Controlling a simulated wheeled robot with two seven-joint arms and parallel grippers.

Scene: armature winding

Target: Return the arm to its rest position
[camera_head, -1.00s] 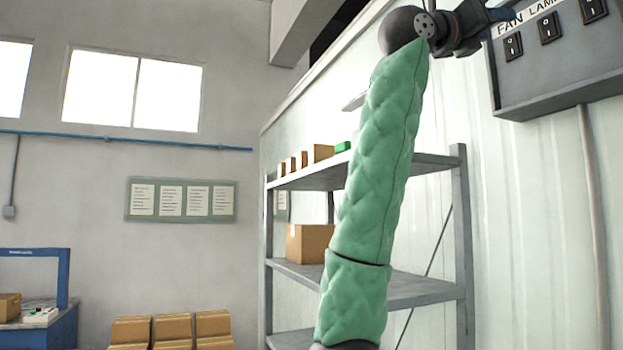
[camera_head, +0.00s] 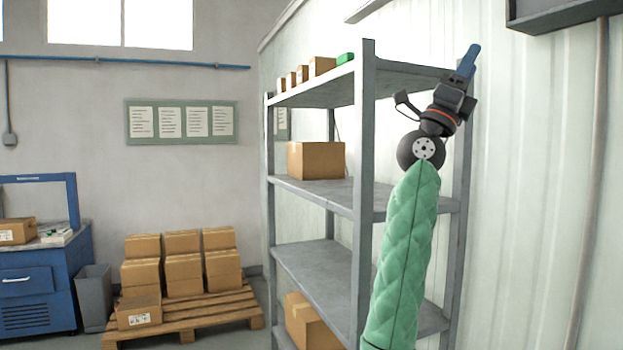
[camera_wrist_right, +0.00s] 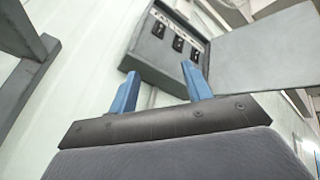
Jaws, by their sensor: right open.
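My right arm, in a green quilted sleeve (camera_head: 405,255), rises in front of the metal shelf in the head view. Its right gripper (camera_head: 469,60) points up, with blue fingers beside the shelf's right end and below the wall panel. In the right wrist view the two blue fingers (camera_wrist_right: 161,90) stand apart with nothing between them. The grey switch panel (camera_wrist_right: 168,45) with several black switches shows beyond the fingertips, apart from them. My left gripper is in neither view.
The grey metal shelf (camera_head: 363,190) stands close to my right arm and holds cardboard boxes (camera_head: 316,160). A wooden pallet (camera_head: 190,315) with stacked cartons is at the back left. A blue workbench (camera_head: 38,285) and a grey bin (camera_head: 94,297) stand left of it.

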